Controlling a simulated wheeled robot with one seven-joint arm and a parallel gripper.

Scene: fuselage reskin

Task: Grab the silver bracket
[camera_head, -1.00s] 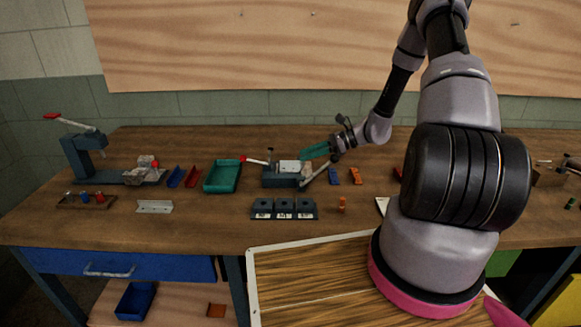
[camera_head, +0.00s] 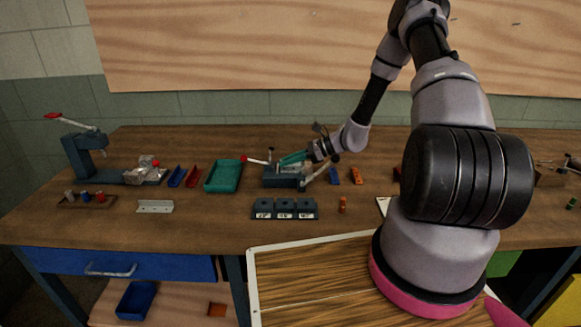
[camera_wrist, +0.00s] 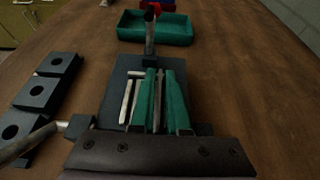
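My gripper (camera_head: 284,159) has green fingers and reaches down-left over a dark blue clamp fixture (camera_head: 277,179). A pale silver part shows at the fixture beside the fingers, mostly hidden in the head view. In the wrist view the two green fingers of my gripper (camera_wrist: 160,102) stand apart, with a thin silver bracket edge (camera_wrist: 158,92) between them. Other pale edges show just left of the fingers. I cannot tell whether the fingers touch the part. Another silver angle bracket (camera_head: 155,206) lies loose on the table at the left, away from my gripper.
A green tray (camera_head: 222,177) stands left of the fixture, with blue and red channel pieces beyond it. Dark blocks (camera_head: 285,209) sit in front. The fixture's lever handle (camera_wrist: 150,30) rises near the fingers. Blue and orange pieces lie to the right.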

